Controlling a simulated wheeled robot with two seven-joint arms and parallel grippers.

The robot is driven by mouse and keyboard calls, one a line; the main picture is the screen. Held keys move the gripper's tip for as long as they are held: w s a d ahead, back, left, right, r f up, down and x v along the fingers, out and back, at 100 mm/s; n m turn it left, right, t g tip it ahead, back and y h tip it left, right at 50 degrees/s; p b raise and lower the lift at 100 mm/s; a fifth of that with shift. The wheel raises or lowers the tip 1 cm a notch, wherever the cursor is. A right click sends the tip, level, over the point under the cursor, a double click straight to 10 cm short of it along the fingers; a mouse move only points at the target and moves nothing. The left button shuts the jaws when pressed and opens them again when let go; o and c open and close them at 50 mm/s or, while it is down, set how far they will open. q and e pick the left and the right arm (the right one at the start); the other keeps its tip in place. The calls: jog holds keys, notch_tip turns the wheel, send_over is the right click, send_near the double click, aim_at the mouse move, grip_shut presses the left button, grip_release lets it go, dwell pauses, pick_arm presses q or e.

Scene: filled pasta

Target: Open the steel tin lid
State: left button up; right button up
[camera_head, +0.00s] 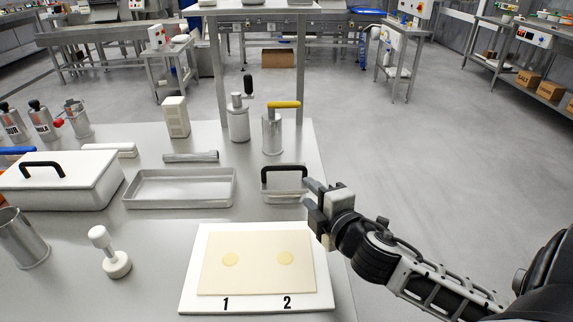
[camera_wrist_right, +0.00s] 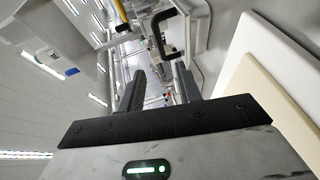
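A small, low steel tin (camera_head: 284,197) stands near the right edge of the table, just beyond the white board. A black arched handle (camera_head: 284,169) stands up from its lid, which looks closed. In the right wrist view the handle (camera_wrist_right: 157,42) shows beyond the fingertips. My right gripper (camera_head: 311,193) is just to the right of the tin. Its two fingers are apart with nothing between them, and in the wrist view they (camera_wrist_right: 160,85) point towards the handle side. I cannot tell whether a finger touches the tin. My left gripper is not in view.
A white board (camera_head: 190,295) with a dough sheet and two filling dots lies in front. A steel tray (camera_head: 180,203) is left of the tin. Canisters (camera_head: 239,122), one yellow-handled (camera_head: 272,136), stand behind. A white box (camera_head: 60,195) with a black handle is at left.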

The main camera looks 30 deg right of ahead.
aim_at(285, 170)
jog(key=x, duration=1.4)
jog(key=shift+a, duration=0.1)
grip_shut()
